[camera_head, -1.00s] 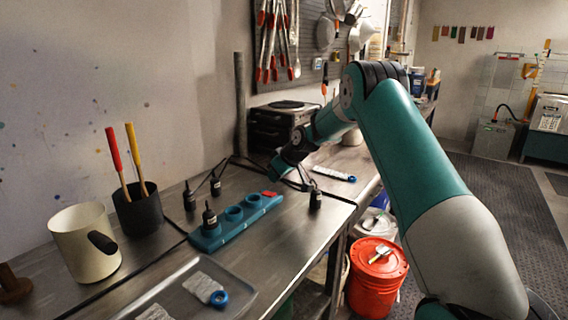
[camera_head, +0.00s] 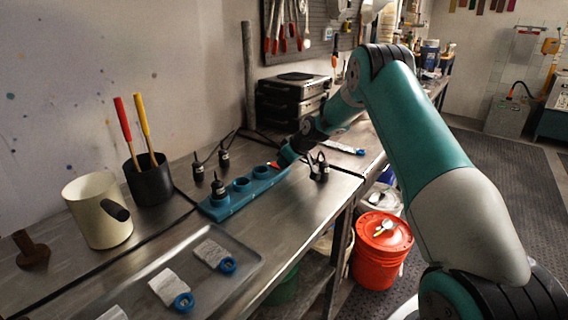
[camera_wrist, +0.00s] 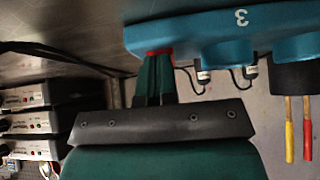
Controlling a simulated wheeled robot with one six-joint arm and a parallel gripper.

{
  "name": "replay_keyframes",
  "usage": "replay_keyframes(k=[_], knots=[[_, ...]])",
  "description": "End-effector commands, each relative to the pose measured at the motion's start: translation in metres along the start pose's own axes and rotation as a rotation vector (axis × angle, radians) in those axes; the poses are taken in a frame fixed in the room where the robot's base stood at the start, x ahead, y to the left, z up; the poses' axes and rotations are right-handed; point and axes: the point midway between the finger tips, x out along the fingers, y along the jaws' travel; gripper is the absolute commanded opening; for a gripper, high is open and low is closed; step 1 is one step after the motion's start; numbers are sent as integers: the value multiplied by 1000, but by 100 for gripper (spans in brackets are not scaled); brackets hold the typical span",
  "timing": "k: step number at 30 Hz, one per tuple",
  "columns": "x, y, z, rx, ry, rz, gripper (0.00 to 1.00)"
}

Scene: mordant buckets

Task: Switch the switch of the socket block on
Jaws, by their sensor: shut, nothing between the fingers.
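The blue socket block (camera_head: 240,192) lies on the metal bench, with a row of round sockets and a black plug (camera_head: 217,187) in its near one. Its red switch (camera_head: 272,165) is at the far end, partly hidden by my gripper (camera_head: 281,161). In the wrist view the block (camera_wrist: 210,36) spans the top right, marked with a "3". There my gripper (camera_wrist: 157,58) is shut and empty, its fingertips at the red switch (camera_wrist: 151,52). They appear to touch it, but I cannot tell whether the switch is pressed.
A black pot (camera_head: 149,180) with red and yellow handles and a cream jug (camera_head: 98,211) stand left. A tray (camera_head: 245,262) is in front; stacked devices (camera_head: 290,98) stand behind.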

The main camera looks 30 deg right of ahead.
Motion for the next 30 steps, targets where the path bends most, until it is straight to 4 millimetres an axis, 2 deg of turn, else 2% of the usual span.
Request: replay_keyframes(k=[30], knots=[[-18, 0, -14, -1, -1, 0, 0]])
